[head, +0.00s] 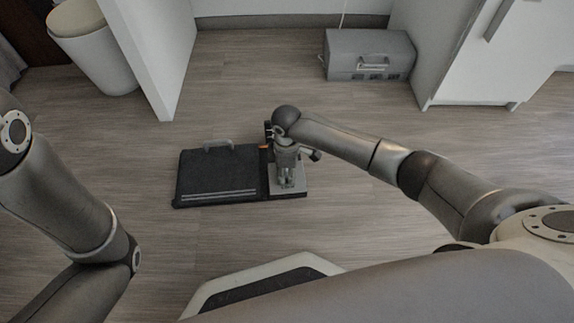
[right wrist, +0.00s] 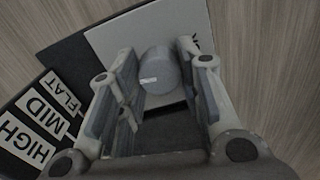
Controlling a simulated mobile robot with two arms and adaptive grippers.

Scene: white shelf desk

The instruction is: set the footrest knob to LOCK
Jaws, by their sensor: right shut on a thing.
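The footrest (head: 222,175) is a dark flat panel on the floor, with a grey plate (head: 299,190) at its right end. My right gripper (head: 286,182) points down over this plate. In the right wrist view, the grey round knob (right wrist: 160,74) sits between the two fingers of this gripper (right wrist: 160,80), which is shut on it. A short white mark shows on the knob's left part. Dark lettering on the pale plate (right wrist: 112,40) is partly hidden by the right finger and cannot be read. The knob is hidden in the head view. My left gripper is out of view.
Labels HIGH (right wrist: 24,142), MID (right wrist: 42,118) and FLAT (right wrist: 63,92) lie left of the gripper. A grey box (head: 368,55) stands at the back, near a white cabinet (head: 455,55). A white panel (head: 155,50) and bin (head: 92,45) stand back left. Floor around the footrest is clear.

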